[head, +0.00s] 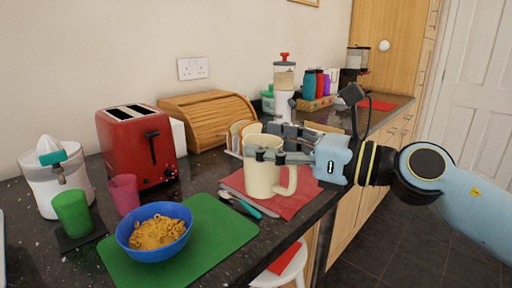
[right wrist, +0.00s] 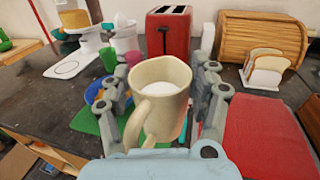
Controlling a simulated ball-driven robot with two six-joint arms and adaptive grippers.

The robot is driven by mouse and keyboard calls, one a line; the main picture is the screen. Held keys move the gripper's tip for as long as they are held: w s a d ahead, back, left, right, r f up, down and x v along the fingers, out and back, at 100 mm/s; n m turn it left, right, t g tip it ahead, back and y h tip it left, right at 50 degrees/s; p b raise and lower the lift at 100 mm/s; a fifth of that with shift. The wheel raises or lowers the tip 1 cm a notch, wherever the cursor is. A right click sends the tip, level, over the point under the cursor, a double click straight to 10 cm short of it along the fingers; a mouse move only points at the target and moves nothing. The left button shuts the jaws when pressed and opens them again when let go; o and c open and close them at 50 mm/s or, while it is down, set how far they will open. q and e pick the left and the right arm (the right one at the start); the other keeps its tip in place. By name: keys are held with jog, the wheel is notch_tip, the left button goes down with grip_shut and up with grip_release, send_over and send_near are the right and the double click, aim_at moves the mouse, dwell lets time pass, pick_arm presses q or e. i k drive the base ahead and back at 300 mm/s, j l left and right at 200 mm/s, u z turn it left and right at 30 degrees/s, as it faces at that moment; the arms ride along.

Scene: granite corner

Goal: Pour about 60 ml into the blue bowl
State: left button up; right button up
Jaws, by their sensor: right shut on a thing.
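The blue bowl (head: 150,243) stands on a green mat at the front left of the counter and holds yellow ring-shaped cereal (head: 157,233). My right gripper (head: 268,154) is shut on a cream jug (head: 262,178) over the red mat, to the right of the bowl. The jug looks upright, and the right wrist view shows white liquid (right wrist: 160,87) inside it. In that view the jug partly hides the blue bowl (right wrist: 91,93) behind the gripper's left finger. I cannot tell whether the jug touches the mat. My left gripper is not in view.
A green cup (head: 72,214) and a pink cup (head: 124,194) stand behind the bowl, near the red toaster (head: 135,145). Cutlery (head: 240,204) lies between the green mat (head: 215,232) and the red mat (head: 300,200). A toast rack stands behind the jug.

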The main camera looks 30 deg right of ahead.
aim_at(157, 232)
jog(key=k+j, duration=0.15)
jog(key=j, duration=0.2)
jog(key=k+j, duration=0.1)
jog(key=j, duration=0.25)
jog(key=k+j, duration=0.15)
jog(key=j, duration=0.25)
jog(key=k+j, duration=0.15)
jog(key=j, duration=0.2)
jog(key=k+j, duration=0.15)
jog(key=j, duration=0.2)
